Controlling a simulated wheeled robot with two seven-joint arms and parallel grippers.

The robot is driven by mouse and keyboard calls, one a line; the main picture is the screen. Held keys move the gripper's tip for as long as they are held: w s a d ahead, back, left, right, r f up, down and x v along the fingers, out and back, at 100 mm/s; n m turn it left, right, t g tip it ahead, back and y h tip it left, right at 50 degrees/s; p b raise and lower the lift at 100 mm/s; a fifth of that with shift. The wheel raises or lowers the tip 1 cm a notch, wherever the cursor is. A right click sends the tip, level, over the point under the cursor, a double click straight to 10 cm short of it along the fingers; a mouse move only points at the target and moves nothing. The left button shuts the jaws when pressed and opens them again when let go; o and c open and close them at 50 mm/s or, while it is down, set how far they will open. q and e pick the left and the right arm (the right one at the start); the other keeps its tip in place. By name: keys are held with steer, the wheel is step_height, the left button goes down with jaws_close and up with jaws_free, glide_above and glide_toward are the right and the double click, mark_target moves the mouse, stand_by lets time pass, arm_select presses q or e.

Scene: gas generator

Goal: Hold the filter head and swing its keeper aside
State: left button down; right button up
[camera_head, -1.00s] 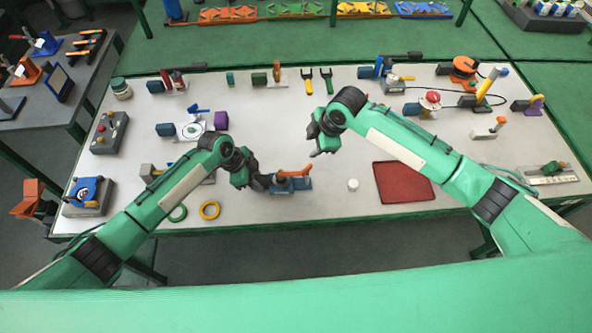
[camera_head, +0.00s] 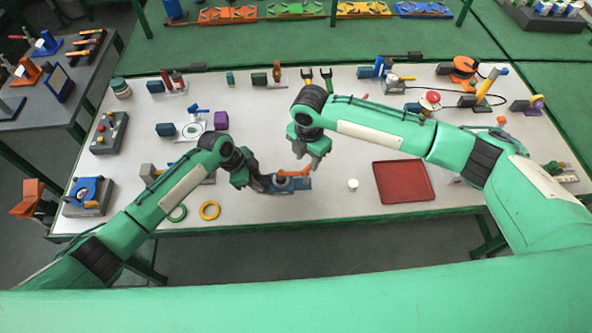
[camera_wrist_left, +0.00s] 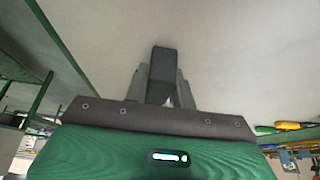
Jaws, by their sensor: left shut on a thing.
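The filter head appears to be the blue unit (camera_head: 300,184) at the front middle of the table, with a dark part on its left side. An orange lever, which looks like its keeper (camera_head: 294,173), lies across its top, pointing right. My left gripper (camera_head: 262,183) is at the unit's left side, shut on its dark part. In the left wrist view a dark grey block (camera_wrist_left: 163,66) sits between the left fingers. My right gripper (camera_head: 310,163) points down just above and behind the orange lever. Its finger gap and any contact are unclear.
A small white cylinder (camera_head: 353,184) and a red tray (camera_head: 404,181) lie to the right. Yellow (camera_head: 209,210) and green (camera_head: 178,213) rings lie front left. Several fixtures stand along the back. The table between the unit and the white cylinder is clear.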

mark_target(307, 168)
steer(key=shift+f, duration=2.2)
steer(key=shift+c, duration=0.2)
jaws_close()
